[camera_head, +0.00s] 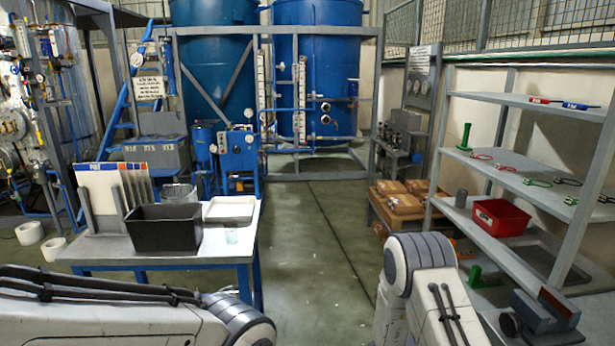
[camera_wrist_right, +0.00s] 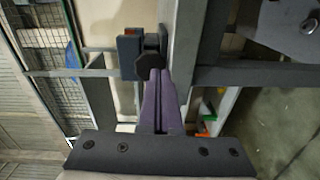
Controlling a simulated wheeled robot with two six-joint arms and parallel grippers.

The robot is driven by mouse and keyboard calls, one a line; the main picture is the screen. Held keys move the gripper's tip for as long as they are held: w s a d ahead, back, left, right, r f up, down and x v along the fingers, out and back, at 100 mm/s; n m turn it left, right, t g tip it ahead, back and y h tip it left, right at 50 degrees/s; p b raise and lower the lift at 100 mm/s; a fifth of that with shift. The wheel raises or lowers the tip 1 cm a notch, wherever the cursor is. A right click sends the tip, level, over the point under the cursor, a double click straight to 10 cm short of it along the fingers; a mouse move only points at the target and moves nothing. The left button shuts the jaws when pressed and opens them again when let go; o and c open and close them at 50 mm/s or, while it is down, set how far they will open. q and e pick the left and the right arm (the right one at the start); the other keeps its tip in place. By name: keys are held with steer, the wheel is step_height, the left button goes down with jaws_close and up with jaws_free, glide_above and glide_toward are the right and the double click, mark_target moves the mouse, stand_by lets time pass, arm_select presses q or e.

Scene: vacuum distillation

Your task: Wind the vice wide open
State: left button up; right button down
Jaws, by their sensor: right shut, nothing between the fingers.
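The vice (camera_head: 536,314) sits at the lower right of the head view, on the bench by the shelf unit. It is a dark grey block with a reddish-brown raised face. A dark round knob (camera_head: 509,325) is at its left end. In the right wrist view the vice (camera_wrist_right: 129,52) is upright in the picture, with its dark faceted knob (camera_wrist_right: 150,66) towards me. My right gripper (camera_wrist_right: 157,73) is shut with empty fingers, and its tips overlap the knob in the picture. I cannot tell if they touch. The gap between the vice jaws is unclear. My left gripper is out of view.
A table (camera_head: 120,250) with a black tray (camera_head: 164,226) stands at left. The middle floor is clear.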

mark_target(510, 333)
steer(key=shift+g+h, duration=0.4)
steer(key=shift+g, duration=0.1)
steer(key=d, duration=0.4)
steer(key=s+d, duration=0.1)
steer(key=d, duration=0.1)
steer(key=shift+d, duration=0.1)
steer(key=shift+w+d, duration=0.15)
steer(key=shift+d, duration=0.6)
steer(key=shift+w+r, duration=0.15)
steer(key=shift+w, duration=0.1)
steer(key=shift+r, duration=0.15)
steer(key=shift+w+a+r+p, duration=0.1)
steer(key=shift+r+p, duration=0.8)
steer(key=shift+p, duration=0.8)
